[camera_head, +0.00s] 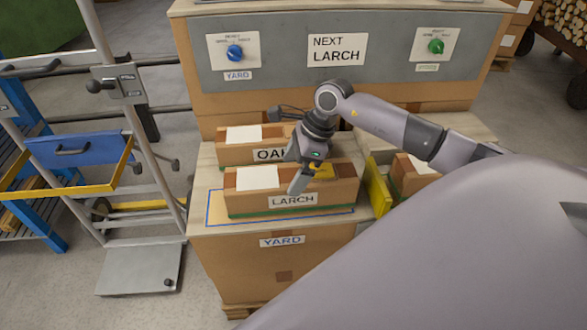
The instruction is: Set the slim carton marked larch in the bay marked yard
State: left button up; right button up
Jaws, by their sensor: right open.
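The slim carton marked LARCH (245,203) lies long side forward, with a white paper on its top left and a green strip along its base. It stands inside the blue outline of the bay marked YARD (218,220), whose label is on the front below. My right gripper (309,176) is open at the carton's right part, one finger in front of its near face. Whether the fingers touch it I cannot tell. The sign reading NEXT LARCH (337,50) is on the grey panel behind. My left gripper is not in view.
A carton marked OAK (232,154) stands right behind the larch carton. A yellow divider (377,187) and another carton (404,178) are to the right. A blue knob (235,52) and a green knob (436,46) are on the panel. A metal trolley (140,265) stands left.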

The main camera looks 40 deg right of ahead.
jog(key=p+v, duration=0.1)
jog(key=v, duration=1)
jog(key=s+a+m+t+y, duration=0.2)
jog(key=a+m+t+y, duration=0.85)
jog(key=a+m, duration=0.85)
jog(key=s+f+m+h, duration=0.4)
jog(key=f+m, duration=0.3)
jog(key=m, duration=0.2)
jog(key=s+f+m+g+h, duration=0.1)
jog(key=s+f+m+h, duration=0.2)
jog(key=f+m, duration=0.4)
jog(key=s+d+f+m+g+h, duration=0.1)
jog(key=s+f+m+h, duration=0.3)
jog(key=f+m, duration=0.4)
jog(key=s+m, duration=0.1)
jog(key=m, duration=0.1)
jog(key=shift+s+m+h, duration=0.25)
jog(key=shift+m+h, duration=0.05)
jog(key=shift+h, duration=0.05)
jog(key=shift+d+g, duration=0.1)
jog(key=shift+g, duration=0.15)
